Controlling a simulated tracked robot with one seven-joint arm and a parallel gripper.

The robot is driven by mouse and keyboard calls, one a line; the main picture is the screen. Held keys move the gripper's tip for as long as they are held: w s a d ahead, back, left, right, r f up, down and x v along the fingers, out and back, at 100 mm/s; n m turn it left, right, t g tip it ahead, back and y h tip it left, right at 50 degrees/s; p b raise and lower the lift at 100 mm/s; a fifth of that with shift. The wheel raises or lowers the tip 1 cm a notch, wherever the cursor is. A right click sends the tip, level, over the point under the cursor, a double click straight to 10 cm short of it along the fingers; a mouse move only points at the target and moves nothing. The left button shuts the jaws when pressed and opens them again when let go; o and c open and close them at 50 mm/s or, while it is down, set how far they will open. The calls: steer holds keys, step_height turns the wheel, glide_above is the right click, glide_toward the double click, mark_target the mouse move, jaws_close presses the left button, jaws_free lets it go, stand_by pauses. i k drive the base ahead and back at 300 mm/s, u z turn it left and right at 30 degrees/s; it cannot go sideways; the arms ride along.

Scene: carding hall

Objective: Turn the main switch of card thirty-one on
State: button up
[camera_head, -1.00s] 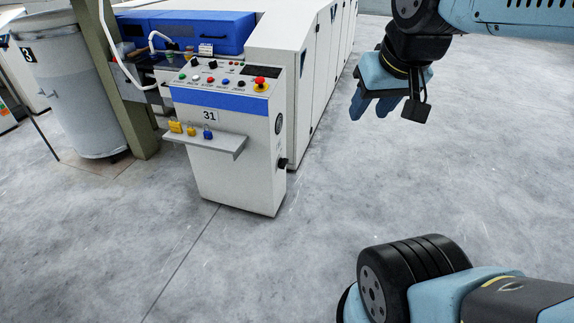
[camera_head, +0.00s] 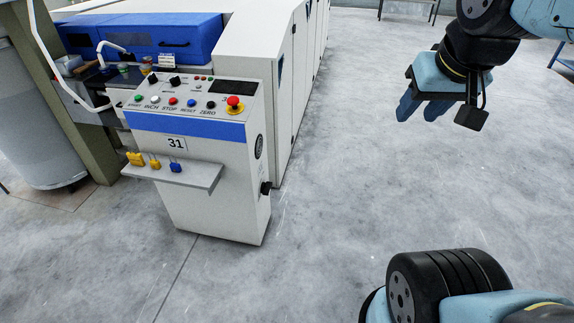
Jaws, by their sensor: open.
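The control cabinet of card thirty-one (camera_head: 205,205), a white box with a blue band and the label 31 (camera_head: 176,143), stands left of centre. A black rotary knob (camera_head: 265,188) sticks out low on its right side face, seen edge-on; its setting cannot be told. It looks like the main switch. The sloped top carries coloured buttons and a red mushroom button (camera_head: 233,102) on yellow. My gripper (camera_head: 421,108) is open and empty, hanging in the air to the right, well apart from the cabinet.
A shelf (camera_head: 195,178) on the cabinet's front holds yellow and blue padlocks (camera_head: 175,167). The white machine body (camera_head: 295,90) stands behind, a grey drum (camera_head: 40,130) and a green post at left. The floor right of the cabinet is clear.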

mark_target(265, 188)
steer(key=u, duration=0.05)
steer(key=i, duration=1.15)
steer(key=u, duration=0.7)
